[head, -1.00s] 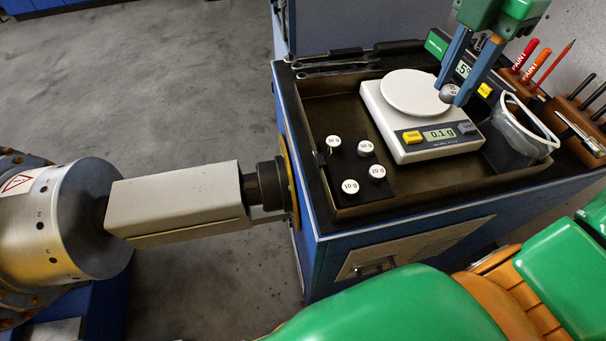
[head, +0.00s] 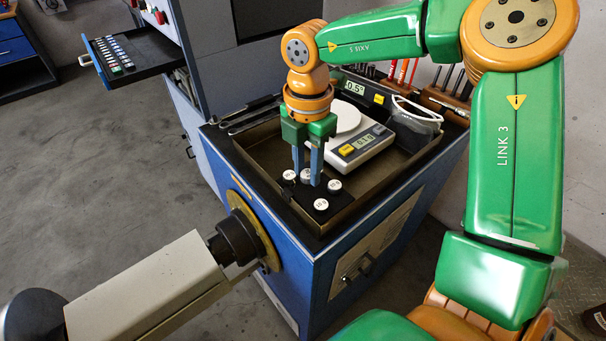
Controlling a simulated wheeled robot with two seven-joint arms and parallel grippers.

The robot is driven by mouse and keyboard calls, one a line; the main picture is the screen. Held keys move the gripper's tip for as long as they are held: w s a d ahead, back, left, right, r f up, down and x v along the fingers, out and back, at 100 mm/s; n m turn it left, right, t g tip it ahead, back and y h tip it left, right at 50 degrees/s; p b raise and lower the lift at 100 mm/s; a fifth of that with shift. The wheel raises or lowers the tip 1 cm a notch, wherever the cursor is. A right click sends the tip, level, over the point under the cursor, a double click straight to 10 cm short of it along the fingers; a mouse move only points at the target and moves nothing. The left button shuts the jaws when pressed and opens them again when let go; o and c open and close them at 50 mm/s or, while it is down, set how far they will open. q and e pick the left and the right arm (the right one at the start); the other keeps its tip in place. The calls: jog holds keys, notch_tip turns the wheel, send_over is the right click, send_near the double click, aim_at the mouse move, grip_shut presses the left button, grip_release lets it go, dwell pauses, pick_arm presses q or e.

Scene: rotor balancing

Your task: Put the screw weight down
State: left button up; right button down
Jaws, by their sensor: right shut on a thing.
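My right gripper (head: 308,182) reaches down over the black sunken tray, its blue fingers shut on the screw weight (head: 306,174). The screw weight shows as a small pale top between the fingers; its label is unreadable. It is low among the other weights, and I cannot tell whether it touches the surface below. One white-topped weight (head: 289,175) is just left of the fingers, another (head: 334,185) just right, and a third (head: 321,204) in front. The fingers may hide more. My left gripper is not in view.
The white scale (head: 368,142) stands right of my gripper in the tray (head: 335,222). A grey machine housing (head: 150,290) with a dark collar is at the lower left. An open drawer (head: 140,55) is at the upper left.

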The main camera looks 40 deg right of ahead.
aim_at(304, 173)
jog(key=f, duration=0.3)
jog(key=shift+w+a+f, duration=0.1)
jog(key=shift+a+f, duration=0.1)
jog(key=shift+f, duration=0.5)
jog(key=c, duration=0.9)
grip_release()
jog(key=shift+r, duration=0.1)
jog(key=shift+o, duration=0.2)
jog(key=shift+r+p, duration=0.25)
jog(key=shift+p, duration=0.05)
jog(key=shift+w+r, duration=0.1)
jog(key=shift+r, duration=0.2)
notch_tip(304, 173, up, 11)
jog(key=shift+r, duration=0.15)
